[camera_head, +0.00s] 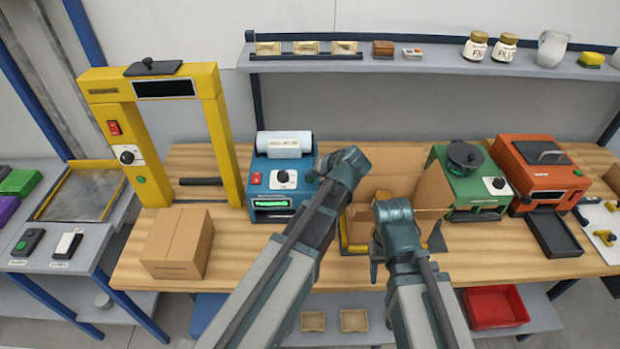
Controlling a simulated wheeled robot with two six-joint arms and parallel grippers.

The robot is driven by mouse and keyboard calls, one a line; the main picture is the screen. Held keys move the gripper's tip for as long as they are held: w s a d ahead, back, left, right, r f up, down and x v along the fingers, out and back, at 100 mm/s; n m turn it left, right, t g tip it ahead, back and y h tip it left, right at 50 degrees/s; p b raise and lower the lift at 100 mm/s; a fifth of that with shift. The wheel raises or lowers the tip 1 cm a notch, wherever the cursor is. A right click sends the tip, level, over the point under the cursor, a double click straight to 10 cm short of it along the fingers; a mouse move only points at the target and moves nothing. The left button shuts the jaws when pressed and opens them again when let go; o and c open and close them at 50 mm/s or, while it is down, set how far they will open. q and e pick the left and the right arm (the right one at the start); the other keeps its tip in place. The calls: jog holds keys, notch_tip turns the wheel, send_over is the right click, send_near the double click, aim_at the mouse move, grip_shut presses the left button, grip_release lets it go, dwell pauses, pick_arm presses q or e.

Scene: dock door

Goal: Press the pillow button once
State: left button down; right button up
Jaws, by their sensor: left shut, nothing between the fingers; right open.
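A blue machine (257,208) with a white roll (284,140) on top stands at the back of the wooden bench. Its front carries a red switch (256,178), a dark knob on a white plate (282,176) and a lit green window (272,204). No readable label marks the pillow button; I cannot tell which control it is. My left gripper (322,166) is shut and empty, close to the machine's right front edge; whether it touches is unclear. My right gripper (375,266) is open and points down in front of an open cardboard box (406,163); its fingers are barely visible.
A closed carton (178,245) sits by a yellow frame (217,150) at left. Green (466,178) and orange (541,174) machines stand right of the open box. A shelf (430,58) with jars runs behind. A small control box with a green button (27,242) lies far left.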

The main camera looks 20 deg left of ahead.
aim_at(312, 182)
pick_arm(q)
jog(key=shift+r, duration=0.1)
jog(key=shift+r+p, duration=0.65)
jog(key=shift+p, duration=0.15)
notch_tip(312, 182, up, 5)
jog(key=p, duration=0.5)
dwell(0.4)
dwell(0.4)
